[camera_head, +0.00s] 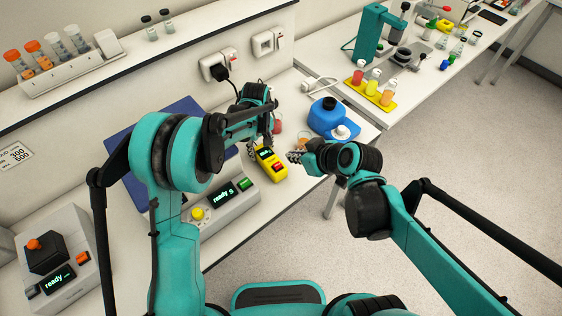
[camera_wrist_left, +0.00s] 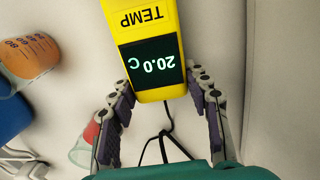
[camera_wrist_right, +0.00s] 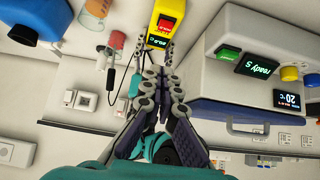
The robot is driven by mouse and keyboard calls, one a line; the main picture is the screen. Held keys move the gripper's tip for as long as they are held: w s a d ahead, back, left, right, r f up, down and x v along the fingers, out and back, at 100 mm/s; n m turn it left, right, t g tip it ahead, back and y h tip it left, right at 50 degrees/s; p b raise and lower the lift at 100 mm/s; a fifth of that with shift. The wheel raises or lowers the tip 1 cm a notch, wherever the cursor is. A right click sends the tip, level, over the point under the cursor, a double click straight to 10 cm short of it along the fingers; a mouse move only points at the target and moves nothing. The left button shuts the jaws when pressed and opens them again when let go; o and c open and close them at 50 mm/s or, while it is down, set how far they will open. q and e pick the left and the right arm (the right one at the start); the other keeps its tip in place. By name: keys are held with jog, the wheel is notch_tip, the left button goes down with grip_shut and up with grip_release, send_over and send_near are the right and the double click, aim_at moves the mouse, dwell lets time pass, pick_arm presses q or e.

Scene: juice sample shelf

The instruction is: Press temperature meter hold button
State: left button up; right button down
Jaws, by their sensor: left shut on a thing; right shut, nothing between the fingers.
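The yellow temperature meter (camera_head: 268,158) is held over the bench near its front edge. In the left wrist view the meter (camera_wrist_left: 148,45) reads 20.0 C with "TEMP" printed beside the screen. My left gripper (camera_head: 259,144) is shut on its screen end, one finger on each side. The red button (camera_wrist_right: 166,24) shows on the meter's face in the right wrist view. My right gripper (camera_head: 291,156) is shut and empty, to the right of the meter and apart from it.
A grey device (camera_head: 225,207) with a "ready" display stands beside the meter. Floor is open to the right.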

send_over(278, 166)
jog(key=f, duration=0.5)
jog(key=shift+s+d+f, duration=0.3)
jog(key=shift+d+f, duration=0.1)
notch_tip(278, 166, down, 2)
jog(key=shift+f, duration=0.95)
